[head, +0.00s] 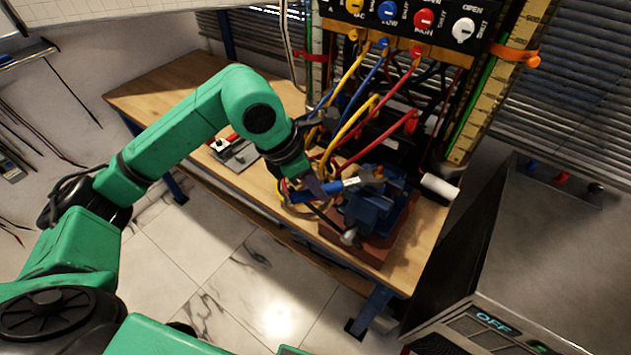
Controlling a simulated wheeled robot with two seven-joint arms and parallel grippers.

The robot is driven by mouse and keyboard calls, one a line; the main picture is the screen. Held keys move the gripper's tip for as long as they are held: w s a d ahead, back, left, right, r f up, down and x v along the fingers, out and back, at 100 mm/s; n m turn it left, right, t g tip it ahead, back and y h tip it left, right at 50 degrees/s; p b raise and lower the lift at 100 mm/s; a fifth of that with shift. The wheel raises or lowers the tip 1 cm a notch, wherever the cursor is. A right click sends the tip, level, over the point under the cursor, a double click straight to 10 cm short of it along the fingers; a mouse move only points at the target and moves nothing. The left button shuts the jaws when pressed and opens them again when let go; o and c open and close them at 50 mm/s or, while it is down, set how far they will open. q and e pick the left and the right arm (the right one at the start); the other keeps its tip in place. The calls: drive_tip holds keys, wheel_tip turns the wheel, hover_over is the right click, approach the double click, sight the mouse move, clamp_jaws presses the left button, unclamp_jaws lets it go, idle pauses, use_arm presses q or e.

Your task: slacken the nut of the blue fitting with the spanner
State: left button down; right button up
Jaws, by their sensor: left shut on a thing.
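My left gripper (318,188) is at the bench, beside the blue vise (372,212). It is shut on what looks like the blue hose end (335,187), close to its white band. The blue fitting (376,173) seems to be the brass-coloured end just right of that band, above the vise jaws. Its nut is too small to make out. I cannot pick out the spanner with certainty. My right gripper is not in view.
Yellow, blue and red hoses (386,82) hang from the valve panel (400,15) close behind my left gripper. A grey tray (240,157) lies on the wooden bench (160,92). A white roll (439,188) lies right of the vise. A metal cabinet (560,240) stands at right.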

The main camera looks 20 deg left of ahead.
use_arm(q)
drive_tip(key=shift+s+d+n+t+y, duration=0.3)
drive_tip(key=shift+s+d+n+y, duration=0.1)
drive_tip(key=shift+s+d+n, duration=0.55)
idle(1.1)
drive_tip(key=shift+s+d+n+t+y+b, duration=0.35)
drive_tip(key=shift+s+d+n, duration=0.6)
drive_tip(key=shift+n, duration=0.3)
idle(0.7)
drive_tip(key=shift+w, duration=0.15)
drive_tip(key=shift+w+a+m+b, duration=0.55)
drive_tip(key=shift+a+m+b, duration=0.25)
drive_tip(key=shift+b, duration=0.25)
